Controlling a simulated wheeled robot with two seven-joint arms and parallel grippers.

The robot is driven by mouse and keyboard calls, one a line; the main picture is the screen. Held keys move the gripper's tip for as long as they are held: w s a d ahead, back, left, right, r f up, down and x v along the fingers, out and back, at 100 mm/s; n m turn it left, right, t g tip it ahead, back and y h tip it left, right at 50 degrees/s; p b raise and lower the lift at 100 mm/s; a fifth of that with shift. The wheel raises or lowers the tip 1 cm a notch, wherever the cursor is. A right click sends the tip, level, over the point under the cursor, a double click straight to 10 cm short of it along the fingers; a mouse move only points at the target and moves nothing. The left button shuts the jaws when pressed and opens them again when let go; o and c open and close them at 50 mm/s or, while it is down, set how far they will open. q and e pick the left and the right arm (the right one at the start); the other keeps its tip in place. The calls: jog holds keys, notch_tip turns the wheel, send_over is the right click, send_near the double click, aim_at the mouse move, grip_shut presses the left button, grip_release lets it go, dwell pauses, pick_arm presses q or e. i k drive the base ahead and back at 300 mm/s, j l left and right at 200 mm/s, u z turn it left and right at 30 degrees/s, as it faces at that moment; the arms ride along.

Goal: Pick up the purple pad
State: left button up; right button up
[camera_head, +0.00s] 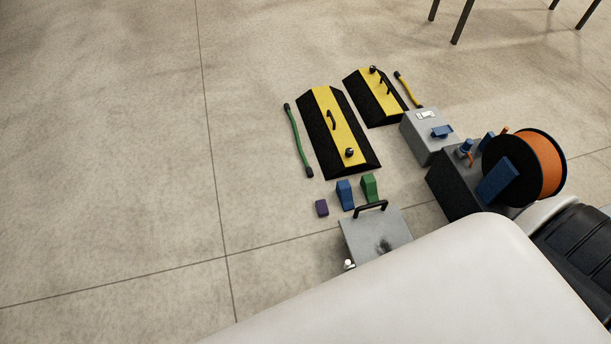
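The purple pad (321,208) is a small dark purple block lying on the floor, left of a blue block and up-left of a grey plate with a black handle. It is fully visible and nothing touches it. Neither of my grippers is in the view. A large white part, which looks like my own body, covers the bottom right and hides the floor there.
A blue block (345,194) and a green block (369,188) stand beside the pad. The grey plate (358,236), black-yellow ramps (323,107), a green bar (297,139), a grey box (420,141) and an orange reel (554,165) lie around. The left floor is clear.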

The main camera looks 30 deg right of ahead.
aim_at(323, 210)
jog(key=i, duration=2.45)
jog(key=i+z, duration=0.15)
jog(key=z, duration=0.3)
jog(key=i+j+z, duration=0.1)
jog(key=z, duration=0.4)
jog(key=i+j+z, duration=0.15)
jog(key=z, duration=0.3)
jog(key=i+j+z, duration=0.2)
jog(key=z, duration=0.25)
